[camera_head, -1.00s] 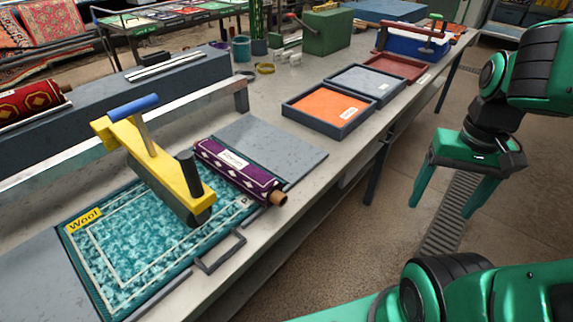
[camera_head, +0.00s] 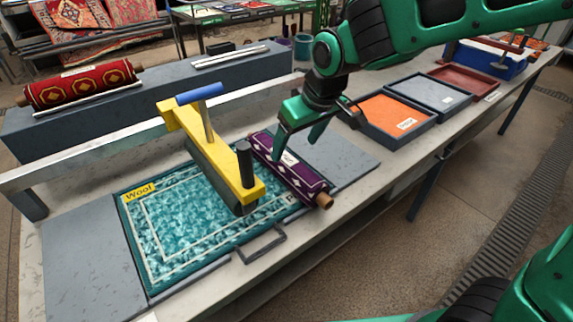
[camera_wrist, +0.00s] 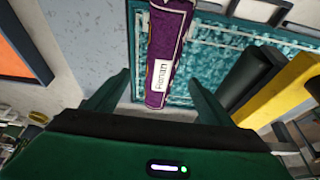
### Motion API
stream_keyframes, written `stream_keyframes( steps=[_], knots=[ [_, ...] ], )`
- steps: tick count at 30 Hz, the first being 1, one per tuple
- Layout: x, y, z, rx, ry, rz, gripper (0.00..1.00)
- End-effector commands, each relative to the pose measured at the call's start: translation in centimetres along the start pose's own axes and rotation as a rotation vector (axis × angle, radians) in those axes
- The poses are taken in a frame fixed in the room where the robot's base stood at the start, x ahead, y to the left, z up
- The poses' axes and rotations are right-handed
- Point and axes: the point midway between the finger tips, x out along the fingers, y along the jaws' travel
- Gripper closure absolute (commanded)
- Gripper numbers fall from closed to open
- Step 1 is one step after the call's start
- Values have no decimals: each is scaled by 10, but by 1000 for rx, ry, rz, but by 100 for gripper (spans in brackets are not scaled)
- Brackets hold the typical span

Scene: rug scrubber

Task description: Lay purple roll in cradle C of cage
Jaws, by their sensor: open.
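The purple roll (camera_head: 302,182), with a white label and a wooden core end, lies along the right edge of the teal rug (camera_head: 190,232). My gripper (camera_head: 296,148) is open and empty, pointing down above the roll. In the wrist view the purple roll (camera_wrist: 168,28) runs between my two spread fingers (camera_wrist: 158,90), its label facing me. The fingers do not appear to touch it. I cannot make out a cage or a cradle C in these views.
A yellow scrubber (camera_head: 228,170) with a blue handle stands on the rug, close left of the roll. Trays (camera_head: 395,143) sit to the right along the bench. A red patterned roll (camera_head: 82,88) rests on the grey ledge behind. A grey board (camera_head: 350,160) is bare.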

Motion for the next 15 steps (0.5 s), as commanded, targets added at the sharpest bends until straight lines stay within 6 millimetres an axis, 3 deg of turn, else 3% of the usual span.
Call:
stream_keyframes(
  steps=[9, 15],
  knots=[
    [42, -3, -2, -7, -1, -4, 25],
    [56, -3, -2, -7, 2, -3, 25]
  ],
)
